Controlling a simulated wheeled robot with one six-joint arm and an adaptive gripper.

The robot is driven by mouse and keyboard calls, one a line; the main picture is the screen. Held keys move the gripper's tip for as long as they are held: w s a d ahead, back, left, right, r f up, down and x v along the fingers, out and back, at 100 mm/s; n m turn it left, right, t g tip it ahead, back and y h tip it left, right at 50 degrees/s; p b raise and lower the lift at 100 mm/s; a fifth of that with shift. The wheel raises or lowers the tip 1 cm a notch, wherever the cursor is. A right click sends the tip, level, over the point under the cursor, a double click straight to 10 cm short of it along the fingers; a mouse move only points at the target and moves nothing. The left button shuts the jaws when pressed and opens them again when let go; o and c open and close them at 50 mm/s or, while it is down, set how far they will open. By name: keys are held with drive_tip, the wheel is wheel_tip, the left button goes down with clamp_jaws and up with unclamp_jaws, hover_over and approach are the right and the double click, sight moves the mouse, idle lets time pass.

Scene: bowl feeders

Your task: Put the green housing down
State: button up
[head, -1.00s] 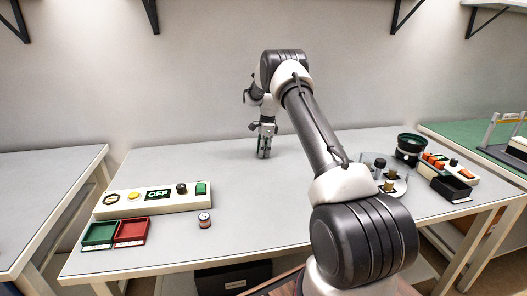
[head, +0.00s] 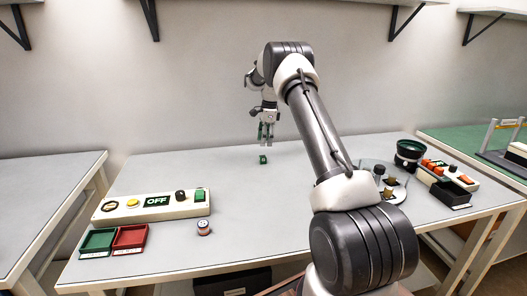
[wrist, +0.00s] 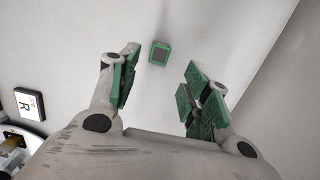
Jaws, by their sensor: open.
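The green housing (head: 263,160) is a small green block with a dark face, lying on the grey table (head: 210,172) towards its back. It also shows in the wrist view (wrist: 160,53), beyond the fingertips and apart from them. My gripper (head: 266,141) is above the housing with its fingers pointing down. In the wrist view my gripper (wrist: 160,85) is open, with green pads on both fingers and nothing between them.
A control panel (head: 119,210) reading OFF stands at the left, behind a green tray (head: 97,242) and a red tray (head: 130,238). A small cylinder (head: 204,228) stands near the front. A dark bowl feeder (head: 409,151) is at the right. The table around the housing is clear.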

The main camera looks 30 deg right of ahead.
drive_tip(key=s+a+r+n, duration=0.2)
drive_tip(key=s+r, duration=0.1)
drive_tip(key=r, duration=0.4)
drive_tip(key=s+a+r+n, duration=0.2)
drive_tip(key=s+r, duration=0.1)
drive_tip(key=r, duration=0.4)
drive_tip(key=s+a+r+n+t+h, duration=0.1)
drive_tip(key=s+a+r+n, duration=0.15)
drive_tip(key=s+r, duration=0.3)
drive_tip(key=s+a+r+n+t, duration=0.1)
drive_tip(key=s+a+r+n, duration=0.2)
drive_tip(key=s, duration=0.4)
drive_tip(key=s+a+r+n, duration=0.1)
drive_tip(key=s+r+n, duration=0.15)
drive_tip(key=s, duration=0.55)
drive_tip(key=s+a+r+n, duration=0.1)
drive_tip(key=s+a+n, duration=0.15)
drive_tip(key=s, duration=0.45)
drive_tip(key=s+f+n+t, duration=0.1)
drive_tip(key=s+f+n, duration=0.2)
drive_tip(key=s, duration=0.5)
drive_tip(key=s+f+n+t, duration=0.1)
drive_tip(key=s+f+n, duration=0.2)
drive_tip(key=s, duration=0.4)
drive_tip(key=shift+s+a+f+n, duration=0.2)
drive_tip(key=shift+s+a+n, duration=0.15)
drive_tip(key=shift+s+a, duration=0.05)
drive_tip(key=shift+o, duration=0.4)
